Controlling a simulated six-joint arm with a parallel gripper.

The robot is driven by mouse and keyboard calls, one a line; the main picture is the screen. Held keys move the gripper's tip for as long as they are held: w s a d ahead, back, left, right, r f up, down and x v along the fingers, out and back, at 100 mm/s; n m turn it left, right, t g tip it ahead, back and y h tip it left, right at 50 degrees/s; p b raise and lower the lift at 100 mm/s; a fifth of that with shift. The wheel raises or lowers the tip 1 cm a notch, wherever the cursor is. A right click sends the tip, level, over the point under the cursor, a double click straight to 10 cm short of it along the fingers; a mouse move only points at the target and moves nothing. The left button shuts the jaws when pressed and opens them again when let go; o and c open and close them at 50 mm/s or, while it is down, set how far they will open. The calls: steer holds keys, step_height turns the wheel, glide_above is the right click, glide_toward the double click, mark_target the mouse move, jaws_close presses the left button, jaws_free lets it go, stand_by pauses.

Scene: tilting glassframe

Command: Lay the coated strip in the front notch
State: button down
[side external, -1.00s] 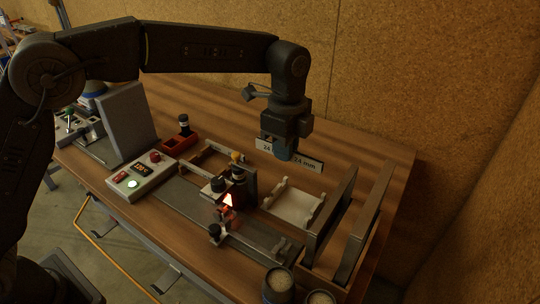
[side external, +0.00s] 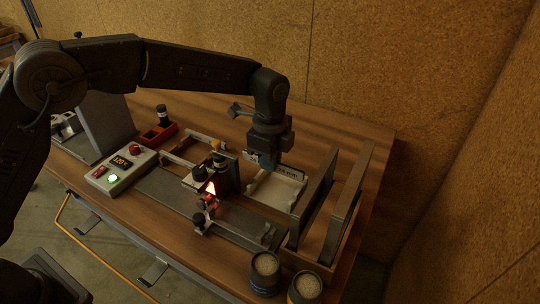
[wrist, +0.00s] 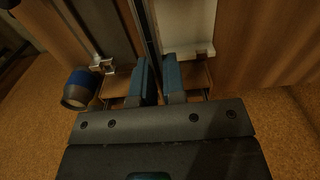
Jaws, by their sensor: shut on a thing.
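My gripper (side external: 267,160) points down and is shut on a thin dark strip with pale lettering, "24 mm" (side external: 290,172), showing on both sides of the fingers. The strip hangs level above the far part of a white cradle (side external: 272,193); I cannot tell whether they touch. In the wrist view, the blue-padded fingers of my gripper (wrist: 160,82) stand close together, with a narrow strip edge between them. The white cradle (wrist: 187,22) lies beyond the fingers there, with a raised corner near the right one. Which notch is the front one is not clear.
Two dark upright frames (side external: 345,205) stand right of the cradle. A dark post with a glowing orange-red burner (side external: 210,188) stands left. Two round pots (side external: 266,270) are at the near edge. A control box (side external: 123,170) and red bin (side external: 158,135) are further left.

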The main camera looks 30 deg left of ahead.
steer(key=shift+f, duration=2.9)
steer(key=shift+f, duration=1.15)
steer(key=c, duration=1.1)
jaws_free()
steer(key=shift+r, duration=0.1)
step_height(320, 180, up, 14)
steer(key=shift+f, duration=0.15)
